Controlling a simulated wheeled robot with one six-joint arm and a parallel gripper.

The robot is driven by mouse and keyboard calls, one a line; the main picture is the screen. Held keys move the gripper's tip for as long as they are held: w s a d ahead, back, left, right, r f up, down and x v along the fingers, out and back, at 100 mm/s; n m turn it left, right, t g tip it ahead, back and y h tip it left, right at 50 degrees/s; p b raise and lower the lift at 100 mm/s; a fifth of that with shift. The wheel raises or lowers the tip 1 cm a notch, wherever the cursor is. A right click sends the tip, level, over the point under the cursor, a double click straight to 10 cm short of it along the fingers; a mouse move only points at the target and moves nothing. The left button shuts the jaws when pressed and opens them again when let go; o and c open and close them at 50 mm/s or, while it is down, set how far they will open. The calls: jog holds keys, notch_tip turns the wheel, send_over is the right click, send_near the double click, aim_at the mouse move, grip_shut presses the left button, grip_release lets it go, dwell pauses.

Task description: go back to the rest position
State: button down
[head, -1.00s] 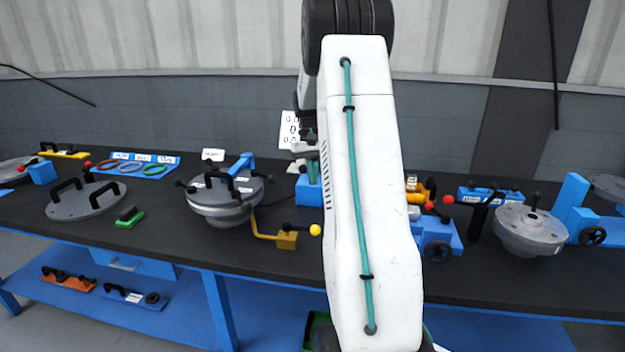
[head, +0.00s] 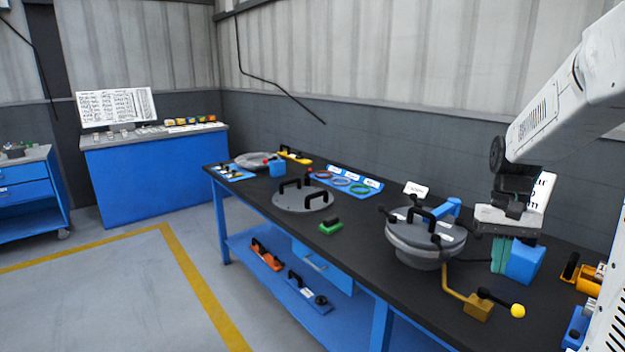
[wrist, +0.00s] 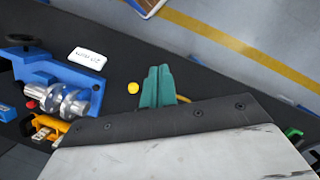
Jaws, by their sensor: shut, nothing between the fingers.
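My gripper (head: 501,256) hangs over the dark bench at the right of the head view, fingers pointing down, just right of the grey flanged shell (head: 425,240). Its teal fingers are together with nothing between them. A blue block (head: 525,262) shows right beside the fingers in the head view; I cannot tell whether they touch. In the wrist view the closed fingers (wrist: 157,88) point over dark bench top, with the yellow ball (wrist: 133,88) of a lever to their left. My white arm reaches in from the right edge of the head view.
The bench (head: 345,240) carries a grey round lid (head: 303,198), a green block (head: 331,226), a blue ring tray (head: 346,181) and a yellow-ball lever (head: 517,310). A blue cabinet (head: 155,175) stands at the back left. Open floor with a yellow line (head: 200,285) lies left.

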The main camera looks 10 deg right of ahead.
jog(key=s+a+r+n+t, duration=0.2)
jog(key=s+a, duration=0.5)
jog(key=a, duration=0.4)
jog(key=s+a+r+n+t+h, duration=0.1)
jog(key=s+a+n, duration=0.3)
jog(key=s+a, duration=0.4)
jog(key=a+r, duration=0.1)
jog(key=a, duration=0.3)
jog(key=shift+r+t, duration=0.35)
jog(key=shift+t, duration=0.05)
jog(key=shift+a, duration=0.1)
